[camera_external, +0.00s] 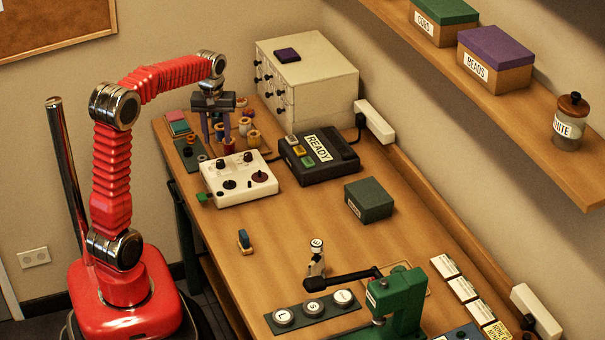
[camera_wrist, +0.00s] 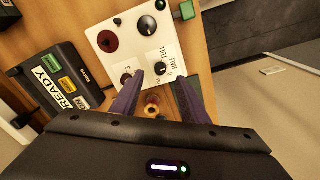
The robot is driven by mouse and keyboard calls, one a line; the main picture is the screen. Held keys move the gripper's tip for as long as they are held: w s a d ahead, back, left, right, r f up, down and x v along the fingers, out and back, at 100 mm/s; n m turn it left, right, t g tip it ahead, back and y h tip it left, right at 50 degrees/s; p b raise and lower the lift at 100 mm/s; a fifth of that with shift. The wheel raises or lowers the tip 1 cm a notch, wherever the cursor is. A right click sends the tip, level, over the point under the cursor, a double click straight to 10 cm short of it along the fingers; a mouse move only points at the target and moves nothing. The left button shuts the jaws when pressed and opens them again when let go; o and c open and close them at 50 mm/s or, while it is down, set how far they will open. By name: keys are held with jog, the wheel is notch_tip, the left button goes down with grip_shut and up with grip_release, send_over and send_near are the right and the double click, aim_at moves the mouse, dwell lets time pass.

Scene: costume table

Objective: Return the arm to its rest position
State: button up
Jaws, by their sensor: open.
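My red arm stands at the left and reaches over the far part of the wooden table (camera_external: 290,225). My gripper (camera_external: 217,150) points down, with its two fingers spread and nothing held between them. In the wrist view my gripper (camera_wrist: 160,75) shows two dark purple fingers apart, in front of the white control box (camera_wrist: 132,38). That box (camera_external: 240,178) has several knobs and a green piece at its corner. A small orange-brown spool (camera_wrist: 152,108) shows between the fingers in the wrist view; I cannot tell its distance from them.
A black READY box (camera_external: 320,155) sits beside the white box, with a cream drawer cabinet (camera_external: 310,90) behind. Several spools (camera_external: 254,137) stand near my gripper. A green press (camera_external: 402,305) stands in front. A shelf (camera_external: 500,105) juts from the right wall. The table's middle is mostly clear.

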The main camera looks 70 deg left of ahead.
jog(key=s+d+m+t, duration=0.1)
jog(key=s+d+m, duration=0.3)
jog(key=d, duration=0.6)
jog(key=s+d+r+m+t, duration=0.1)
jog(key=s+d+m, duration=0.3)
jog(key=d, duration=0.6)
jog(key=s+d+m+t, duration=0.3)
jog(key=s+d+m, duration=0.1)
jog(key=d, duration=0.5)
jog(key=shift+s+d+r, duration=0.15)
jog(key=shift+s+d, duration=0.1)
jog(key=shift+d, duration=0.15)
jog(key=shift+o, duration=0.7)
